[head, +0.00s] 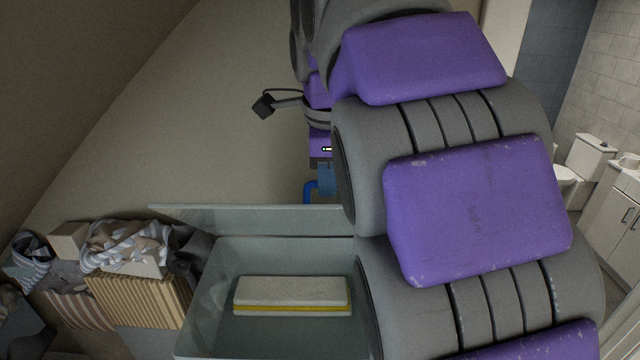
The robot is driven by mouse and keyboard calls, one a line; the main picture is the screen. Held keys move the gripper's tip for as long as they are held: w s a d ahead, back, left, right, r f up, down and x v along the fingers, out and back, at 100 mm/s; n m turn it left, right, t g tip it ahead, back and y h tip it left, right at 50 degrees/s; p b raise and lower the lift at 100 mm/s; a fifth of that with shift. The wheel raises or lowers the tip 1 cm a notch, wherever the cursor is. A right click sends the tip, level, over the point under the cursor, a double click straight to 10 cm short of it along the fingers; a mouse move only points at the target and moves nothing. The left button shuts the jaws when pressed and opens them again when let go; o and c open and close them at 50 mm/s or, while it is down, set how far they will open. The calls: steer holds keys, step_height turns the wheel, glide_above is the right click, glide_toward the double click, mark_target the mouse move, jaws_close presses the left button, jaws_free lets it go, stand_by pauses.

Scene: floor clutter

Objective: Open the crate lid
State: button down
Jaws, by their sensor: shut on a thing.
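The crate (207,310) is a pale, see-through grey-green box at the bottom centre of the head view. Its lid (250,219) shows as a pale panel along the crate's far side, raised so that the inside is visible. A bright blue handle-like piece (308,190) stands at the lid's upper edge. My gripper (326,180) is at that blue piece, shut on it. The exact contact is partly hidden by my purple and grey arm, which also covers the crate's right side.
A white block with a yellow stripe (292,296) lies inside the crate. To the left are a striped box (140,299), crumpled striped cloth (125,243) and other clutter. The floor beyond the crate is clear. A toilet (585,165) and cabinet (615,205) stand far right.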

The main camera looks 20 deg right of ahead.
steer(key=shift+w+d+r, duration=0.15)
steer(key=shift+w, duration=0.3)
steer(key=shift+w+d+r, duration=0.1)
steer(key=shift+w+r, duration=0.05)
steer(key=shift+w, duration=0.25)
steer(key=c, duration=1.6)
jaws_free()
steer(key=o, duration=0.3)
steer(key=shift+w+f, duration=0.1)
steer(key=shift+w, duration=0.45)
steer(key=shift+o, duration=0.7)
steer(key=shift+d, duration=0.1)
steer(key=shift+s+p, duration=0.2)
steer(key=shift+p, duration=0.1)
